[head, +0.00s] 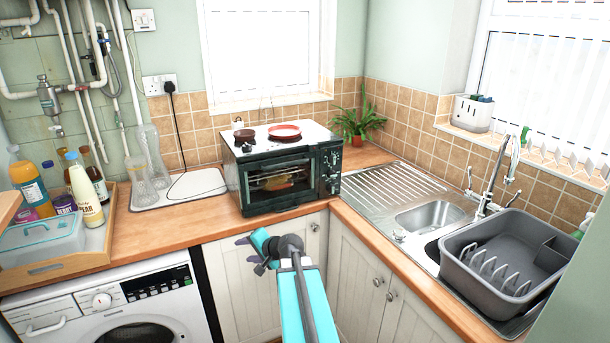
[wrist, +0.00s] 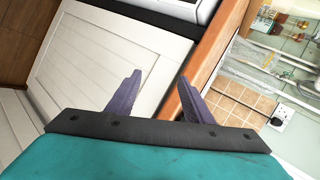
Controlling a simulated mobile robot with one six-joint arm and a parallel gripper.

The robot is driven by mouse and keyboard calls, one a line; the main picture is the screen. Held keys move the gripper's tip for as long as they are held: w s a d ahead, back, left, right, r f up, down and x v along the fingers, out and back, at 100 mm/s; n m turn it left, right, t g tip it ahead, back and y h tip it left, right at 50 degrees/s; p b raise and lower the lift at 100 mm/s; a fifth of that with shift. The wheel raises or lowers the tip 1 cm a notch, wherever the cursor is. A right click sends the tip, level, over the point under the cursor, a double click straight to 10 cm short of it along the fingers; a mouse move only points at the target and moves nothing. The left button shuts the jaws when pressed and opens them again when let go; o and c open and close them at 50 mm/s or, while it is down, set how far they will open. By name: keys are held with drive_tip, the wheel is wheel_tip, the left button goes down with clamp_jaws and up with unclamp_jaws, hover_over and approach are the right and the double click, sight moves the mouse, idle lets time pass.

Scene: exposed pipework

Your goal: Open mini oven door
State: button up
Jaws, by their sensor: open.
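The mini oven (head: 312,170) is a dark box with a pale top, standing on the wooden worktop against the back corner. Its glass door (head: 278,183) faces forward and looks shut, with food visible behind the glass. Control knobs (head: 330,174) run down the right of its front. My gripper (head: 248,254) is below and in front of the oven, lower than the worktop edge, before a white cupboard door. In the wrist view my gripper (wrist: 160,82) shows two purple fingers spread apart with nothing between them. The oven does not show there.
Pans (head: 284,131) sit on the oven top. A tray of bottles (head: 50,265) and a washing machine (head: 115,308) are left. The sink (head: 430,215) and grey dish rack (head: 505,262) are right. The worktop edge (wrist: 212,50) crosses the wrist view near the fingers.

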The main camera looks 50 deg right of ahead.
drive_tip(key=s+d+r+m+t+h, duration=0.2)
drive_tip(key=d+r+m+h, duration=0.1)
drive_tip(key=d+r, duration=0.85)
drive_tip(key=m+t+h, duration=0.2)
drive_tip(key=m+h, duration=0.2)
approach(294, 164)
drive_tip(key=shift+w+d, duration=0.35)
drive_tip(key=shift+w, duration=0.05)
drive_tip(key=shift+w, duration=0.1)
drive_tip(key=shift+x, duration=2.8)
drive_tip(key=shift+b+x, duration=0.4)
drive_tip(key=shift+x, duration=1.55)
drive_tip(key=shift+a, duration=0.1)
